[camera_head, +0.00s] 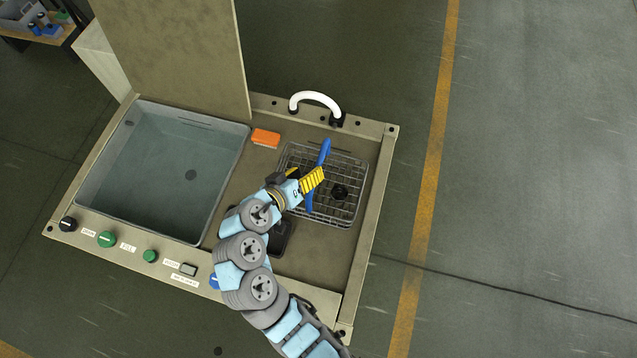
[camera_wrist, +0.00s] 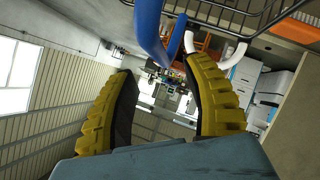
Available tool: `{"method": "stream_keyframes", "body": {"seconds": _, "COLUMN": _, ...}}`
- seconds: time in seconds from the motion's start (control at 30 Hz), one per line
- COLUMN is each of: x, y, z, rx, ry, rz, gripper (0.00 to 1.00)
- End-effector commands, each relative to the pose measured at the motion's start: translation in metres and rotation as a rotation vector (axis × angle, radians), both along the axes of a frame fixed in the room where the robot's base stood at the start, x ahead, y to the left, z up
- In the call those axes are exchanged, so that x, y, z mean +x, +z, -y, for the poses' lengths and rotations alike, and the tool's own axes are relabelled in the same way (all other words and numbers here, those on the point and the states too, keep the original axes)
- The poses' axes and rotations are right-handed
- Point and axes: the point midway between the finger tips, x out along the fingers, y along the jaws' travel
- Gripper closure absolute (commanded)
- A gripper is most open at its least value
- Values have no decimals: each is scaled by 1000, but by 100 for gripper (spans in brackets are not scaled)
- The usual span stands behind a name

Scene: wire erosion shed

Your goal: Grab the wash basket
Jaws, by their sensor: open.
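The wash basket (camera_head: 350,205) is a wire basket on the right side of the bench top, with a blue handle (camera_head: 325,150) rising across it. A dark round part (camera_head: 339,192) shows inside it. My gripper (camera_head: 318,179), with yellow ribbed fingers, is over the basket's left half, close to the handle. In the wrist view my gripper (camera_wrist: 160,68) is open and empty. The blue handle (camera_wrist: 149,28) shows beyond the fingertips, nearer the right finger, with basket wires (camera_wrist: 235,12) at the top. I cannot tell whether the handle touches a finger.
A water-filled grey tank (camera_head: 100,150) is at left, its lid (camera_head: 180,55) raised. A black tray (camera_head: 284,240) is partly hidden by my arm. Knobs (camera_head: 107,239) line the front edge.

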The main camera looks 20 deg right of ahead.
Motion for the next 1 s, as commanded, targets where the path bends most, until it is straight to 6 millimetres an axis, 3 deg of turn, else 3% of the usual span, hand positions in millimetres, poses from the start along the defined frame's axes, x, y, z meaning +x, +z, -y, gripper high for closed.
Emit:
{"method": "stream_keyframes", "body": {"seconds": 0.27, "x": 5, "y": -5, "z": 10, "rx": -1, "ry": 0, "rz": -1, "gripper": 50}}
{"method": "stream_keyframes", "body": {"seconds": 0.7, "x": 22, "y": -28, "z": 42, "rx": -1, "ry": -1, "rz": 0, "gripper": 50}}
{"method": "stream_keyframes", "body": {"seconds": 1.0, "x": 24, "y": -31, "z": 44, "rx": 0, "ry": 2, "rz": 1, "gripper": 50}}
